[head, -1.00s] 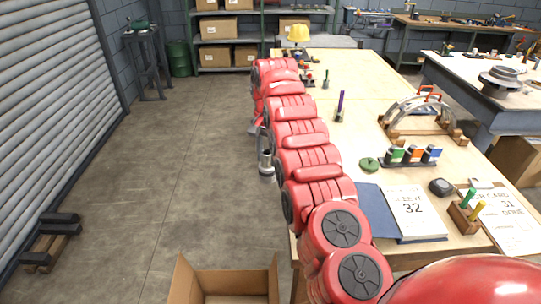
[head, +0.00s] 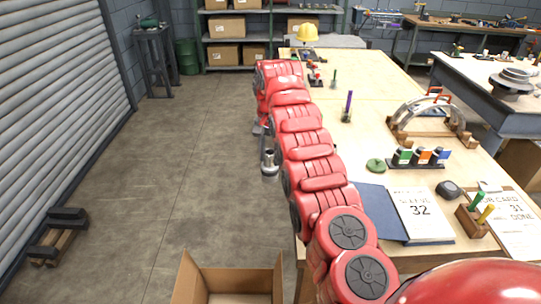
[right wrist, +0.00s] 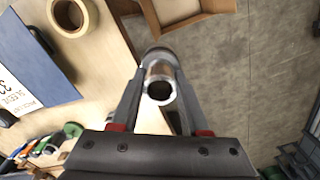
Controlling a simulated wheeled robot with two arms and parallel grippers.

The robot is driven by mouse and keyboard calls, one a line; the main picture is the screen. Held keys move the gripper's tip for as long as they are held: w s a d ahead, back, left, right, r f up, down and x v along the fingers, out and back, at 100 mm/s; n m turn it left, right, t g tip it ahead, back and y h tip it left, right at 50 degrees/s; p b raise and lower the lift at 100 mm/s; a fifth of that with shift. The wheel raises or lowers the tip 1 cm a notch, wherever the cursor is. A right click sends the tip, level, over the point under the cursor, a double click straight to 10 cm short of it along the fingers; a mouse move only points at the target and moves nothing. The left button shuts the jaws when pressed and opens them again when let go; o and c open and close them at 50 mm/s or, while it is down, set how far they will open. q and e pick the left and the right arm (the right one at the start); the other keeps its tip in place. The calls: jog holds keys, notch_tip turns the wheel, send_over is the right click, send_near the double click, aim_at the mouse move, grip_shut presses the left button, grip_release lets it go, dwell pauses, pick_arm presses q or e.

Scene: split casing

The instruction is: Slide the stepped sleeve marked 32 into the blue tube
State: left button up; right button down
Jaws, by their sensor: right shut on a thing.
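My right gripper (head: 264,136) hangs beyond the table's left edge, above the floor, mostly hidden by my own arm in the head view. It is shut on a grey metal stepped sleeve (head: 269,162). In the right wrist view the sleeve (right wrist: 159,80) sits between the fingertips (right wrist: 157,72), with its narrower open end toward the camera. No mark 32 can be read on it. I cannot make out a blue tube for certain; a small blue item (head: 441,155) stands in a dark rack on the table. My left gripper is not in view.
The wooden table (head: 365,75) carries an open book reading 32 (head: 420,212), a job card (head: 510,222), an arched fixture (head: 432,112) and a purple upright tool (head: 348,104). An open cardboard box (head: 190,277) stands on the floor in front.

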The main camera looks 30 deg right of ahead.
jog(key=shift+w+a+n, duration=0.2)
jog(key=shift+a+n, duration=0.2)
jog(key=shift+a, duration=0.1)
